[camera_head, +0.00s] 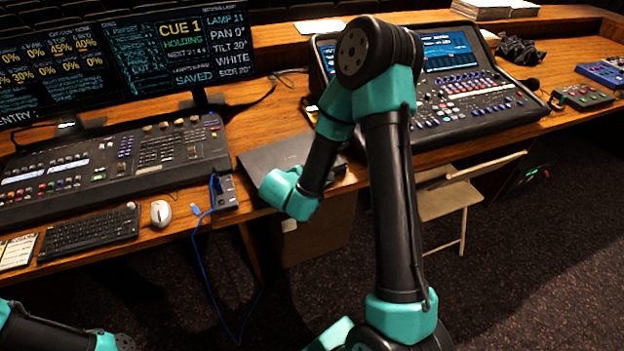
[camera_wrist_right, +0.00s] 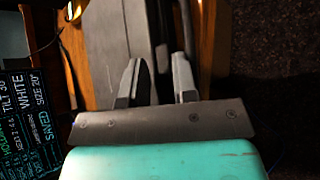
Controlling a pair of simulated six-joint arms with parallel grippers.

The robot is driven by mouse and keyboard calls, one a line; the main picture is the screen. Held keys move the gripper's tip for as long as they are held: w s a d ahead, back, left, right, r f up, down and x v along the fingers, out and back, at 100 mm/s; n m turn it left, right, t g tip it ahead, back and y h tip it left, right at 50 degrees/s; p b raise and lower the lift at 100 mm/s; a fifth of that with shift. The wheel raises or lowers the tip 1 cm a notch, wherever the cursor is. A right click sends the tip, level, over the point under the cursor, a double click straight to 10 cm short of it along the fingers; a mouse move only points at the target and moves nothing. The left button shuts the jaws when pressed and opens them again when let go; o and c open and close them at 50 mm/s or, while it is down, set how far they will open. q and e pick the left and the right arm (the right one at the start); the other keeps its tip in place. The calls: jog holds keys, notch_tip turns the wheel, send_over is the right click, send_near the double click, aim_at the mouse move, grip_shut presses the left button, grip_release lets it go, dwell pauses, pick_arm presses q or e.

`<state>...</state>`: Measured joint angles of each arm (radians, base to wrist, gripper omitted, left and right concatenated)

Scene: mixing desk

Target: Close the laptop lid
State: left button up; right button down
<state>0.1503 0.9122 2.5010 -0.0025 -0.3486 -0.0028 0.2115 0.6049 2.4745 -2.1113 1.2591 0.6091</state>
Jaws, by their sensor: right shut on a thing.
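The laptop (camera_head: 268,154) is a dark grey slab on the desk between the two consoles. Its lid looks low and nearly flat; I cannot tell whether a gap is left under it. My right arm crosses in front and hides its right part. My right gripper (camera_wrist_right: 158,82) is at the laptop's front edge. In the right wrist view the laptop's grey surface (camera_wrist_right: 108,40) runs up beside the fingers, and they are shut on its edge, a finger on each side. My left gripper is out of view; only part of my left arm shows.
A lighting console (camera_head: 120,165), a keyboard (camera_head: 88,232) and a mouse (camera_head: 160,213) are left of the laptop. A mixing console (camera_head: 465,95) stands to the right. A small box with a blue cable (camera_head: 224,192) is close by. A folding chair (camera_head: 450,195) stands before the desk.

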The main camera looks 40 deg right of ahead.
jog(key=c, duration=1.3)
grip_release()
jog(key=shift+o, duration=0.2)
